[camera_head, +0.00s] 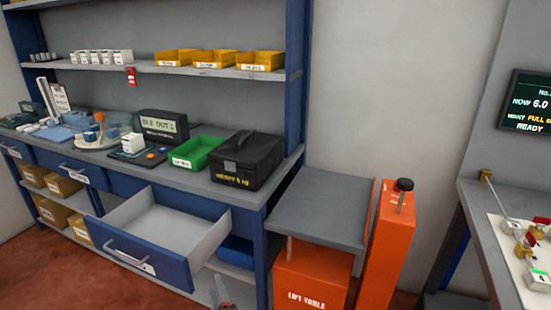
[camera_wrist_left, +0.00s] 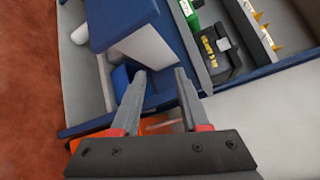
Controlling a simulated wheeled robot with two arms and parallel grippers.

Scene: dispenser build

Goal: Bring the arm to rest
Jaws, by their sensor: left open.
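My left gripper (camera_head: 221,292) shows only in small part at the bottom edge of the head view, in front of the workbench's lower right end. In the left wrist view the left gripper (camera_wrist_left: 160,88) has its two grey fingers with red bases spread apart. Nothing is between them. Beyond the fingers are the blue bench frame and the open drawer (camera_wrist_left: 150,50). My right gripper is in neither view.
The open drawer (camera_head: 146,262) juts out from the bench and looks empty. A black case (camera_head: 246,160) and a green bin (camera_head: 199,152) stand on the bench top. An orange lift table (camera_head: 312,276) with a grey platform (camera_head: 318,208) stands right of the bench.

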